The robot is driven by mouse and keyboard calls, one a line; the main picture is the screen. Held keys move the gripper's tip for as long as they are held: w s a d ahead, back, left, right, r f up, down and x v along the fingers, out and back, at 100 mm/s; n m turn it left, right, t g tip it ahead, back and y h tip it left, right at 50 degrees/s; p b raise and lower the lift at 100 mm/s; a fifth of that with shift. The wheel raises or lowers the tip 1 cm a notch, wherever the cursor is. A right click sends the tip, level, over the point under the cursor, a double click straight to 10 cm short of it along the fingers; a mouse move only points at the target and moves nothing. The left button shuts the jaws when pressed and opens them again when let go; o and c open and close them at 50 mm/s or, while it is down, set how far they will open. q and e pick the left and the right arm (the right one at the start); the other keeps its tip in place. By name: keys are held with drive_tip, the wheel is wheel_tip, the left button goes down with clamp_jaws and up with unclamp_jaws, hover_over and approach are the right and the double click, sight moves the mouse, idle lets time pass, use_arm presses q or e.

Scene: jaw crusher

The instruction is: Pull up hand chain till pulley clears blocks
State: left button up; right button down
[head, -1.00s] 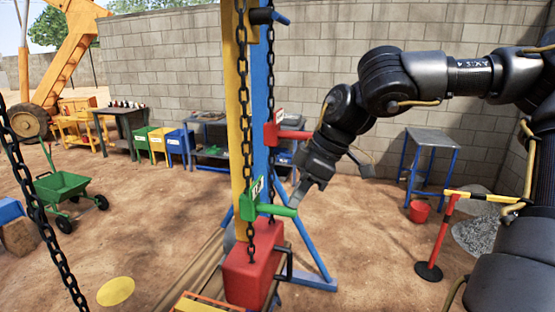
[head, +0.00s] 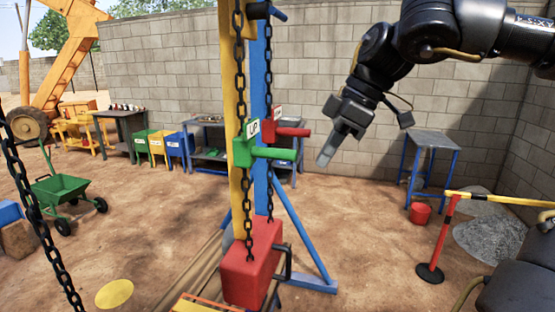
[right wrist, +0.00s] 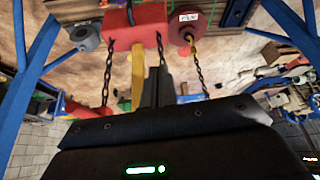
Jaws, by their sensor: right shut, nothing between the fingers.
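The black hand chain (head: 240,80) hangs in front of a yellow and blue post. A green handle (head: 272,153) with a label reading UP is on this chain. A red handle (head: 292,131) with a label sits on a second chain (head: 269,80) just behind. Both chains run down to a red block-shaped housing (head: 252,270); a red housing also shows in the right wrist view (right wrist: 135,28). My right gripper (head: 325,160) is shut and empty, to the right of the green handle's tip and apart from it. My left gripper is out of view. I cannot make out pulley or blocks surely.
A loose chain (head: 42,210) hangs at the left. A blue-legged table (head: 433,140), a red bucket (head: 420,213) and a red barrier post (head: 440,240) stand to the right. A green wheelbarrow (head: 60,188) is at the left. The ground between is open.

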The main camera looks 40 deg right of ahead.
drive_tip(key=shift+v, duration=0.95)
drive_tip(key=shift+w, duration=0.1)
